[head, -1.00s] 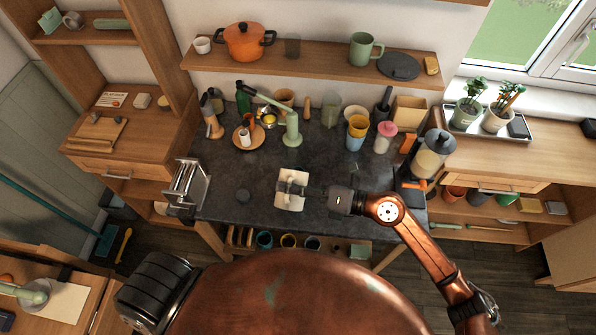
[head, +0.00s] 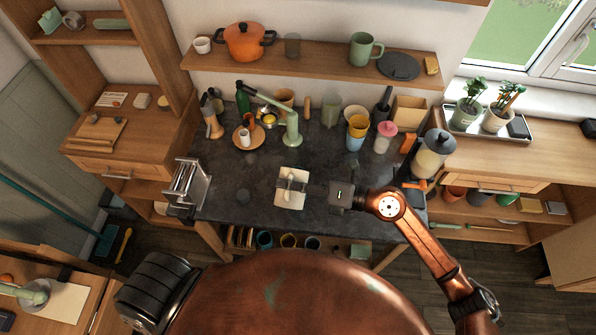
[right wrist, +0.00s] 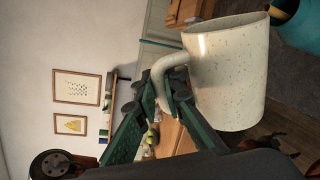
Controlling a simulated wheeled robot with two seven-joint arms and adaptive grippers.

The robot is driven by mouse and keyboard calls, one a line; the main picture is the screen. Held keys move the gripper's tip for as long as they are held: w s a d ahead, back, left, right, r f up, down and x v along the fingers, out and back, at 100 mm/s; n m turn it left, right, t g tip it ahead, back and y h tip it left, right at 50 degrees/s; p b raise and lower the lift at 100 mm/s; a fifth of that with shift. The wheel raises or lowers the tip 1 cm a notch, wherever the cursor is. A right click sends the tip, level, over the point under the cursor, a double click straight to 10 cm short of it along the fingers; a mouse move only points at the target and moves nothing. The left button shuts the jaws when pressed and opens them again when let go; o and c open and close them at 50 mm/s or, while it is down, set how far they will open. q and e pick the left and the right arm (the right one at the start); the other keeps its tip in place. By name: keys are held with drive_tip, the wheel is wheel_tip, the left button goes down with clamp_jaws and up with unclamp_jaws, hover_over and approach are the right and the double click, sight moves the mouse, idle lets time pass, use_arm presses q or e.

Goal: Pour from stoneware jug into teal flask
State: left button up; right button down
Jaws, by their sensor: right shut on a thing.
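The stoneware jug is cream with dark speckles and fills the upper right of the right wrist view (right wrist: 230,75). My right gripper (right wrist: 170,100) is shut on its looped handle. I cannot pick out the teal flask for certain; a cut-off teal thing (right wrist: 300,32) shows beyond the jug. My left gripper is out of view.
A lidded glass jar (head: 432,155) stands at the right. The table's left middle is mostly clear.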

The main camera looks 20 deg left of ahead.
sight(289, 200)
drive_tip(key=shift+w+a+r+m, duration=0.15)
drive_tip(key=shift+w+r+m, duration=0.4)
drive_tip(key=shift+r+m, duration=0.1)
idle(1.1)
drive_tip(key=s+f+n, duration=0.3)
drive_tip(key=f+n, duration=0.1)
drive_tip(key=shift+s+d+t+y, duration=0.1)
drive_tip(key=shift+d+t+y, duration=0.2)
drive_tip(key=shift+d, duration=0.1)
drive_tip(key=shift+f, duration=0.3)
drive_tip(key=shift+s+f+n, duration=0.15)
drive_tip(key=shift+f+n, duration=0.05)
drive_tip(key=shift+n, duration=0.05)
drive_tip(key=s+d+f+n+t+y, duration=0.1)
drive_tip(key=s+f+n, duration=0.6)
drive_tip(key=f+n, duration=0.1)
drive_tip(key=shift+d+f+y, duration=0.3)
drive_tip(key=shift+f, duration=0.35)
